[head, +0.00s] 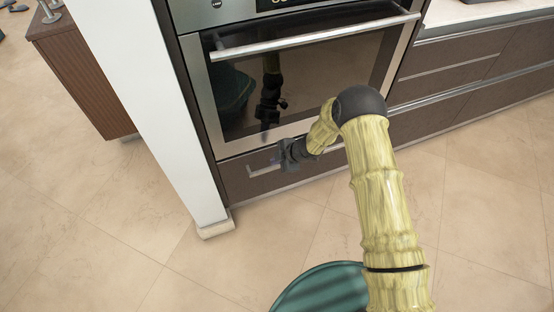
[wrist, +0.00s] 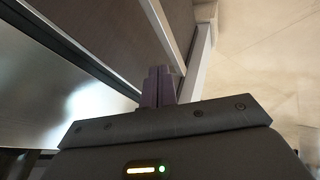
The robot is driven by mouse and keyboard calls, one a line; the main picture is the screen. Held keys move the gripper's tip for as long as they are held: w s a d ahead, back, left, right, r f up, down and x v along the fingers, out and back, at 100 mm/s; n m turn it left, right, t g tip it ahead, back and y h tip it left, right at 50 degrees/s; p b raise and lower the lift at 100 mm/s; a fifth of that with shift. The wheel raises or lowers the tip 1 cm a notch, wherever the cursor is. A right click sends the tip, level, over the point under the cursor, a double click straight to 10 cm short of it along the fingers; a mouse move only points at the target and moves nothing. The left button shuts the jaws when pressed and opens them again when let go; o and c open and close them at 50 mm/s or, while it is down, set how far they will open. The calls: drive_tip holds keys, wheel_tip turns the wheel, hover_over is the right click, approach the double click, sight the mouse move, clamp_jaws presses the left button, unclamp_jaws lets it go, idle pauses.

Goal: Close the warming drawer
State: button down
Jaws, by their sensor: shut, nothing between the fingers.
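The warming drawer (head: 238,184) is the low brown front under the oven in the head view. It looks flush or nearly flush with the oven, and I cannot tell if a small gap is left. A pale handle strip (head: 263,171) shows on it, partly hidden by my gripper. My gripper (head: 277,160) is shut and empty in front of the drawer's upper middle. In the wrist view the purple fingers (wrist: 160,86) are together, close to a brown panel (wrist: 105,35) and a silver bar (wrist: 163,30); contact is unclear.
The oven (head: 310,75) with its long bar handle (head: 300,38) is above the drawer. A white panel end (head: 150,110) stands at the left. Brown drawers (head: 460,80) run to the right. The tiled floor (head: 110,240) in front is clear.

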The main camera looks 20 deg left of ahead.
drive_tip(key=s+d+r+p, duration=0.1)
drive_tip(key=s+d+r, duration=0.2)
drive_tip(key=d+r, duration=0.5)
drive_tip(key=shift+s+d, duration=0.25)
drive_tip(key=shift+d, duration=0.05)
drive_tip(key=shift+w+a, duration=0.1)
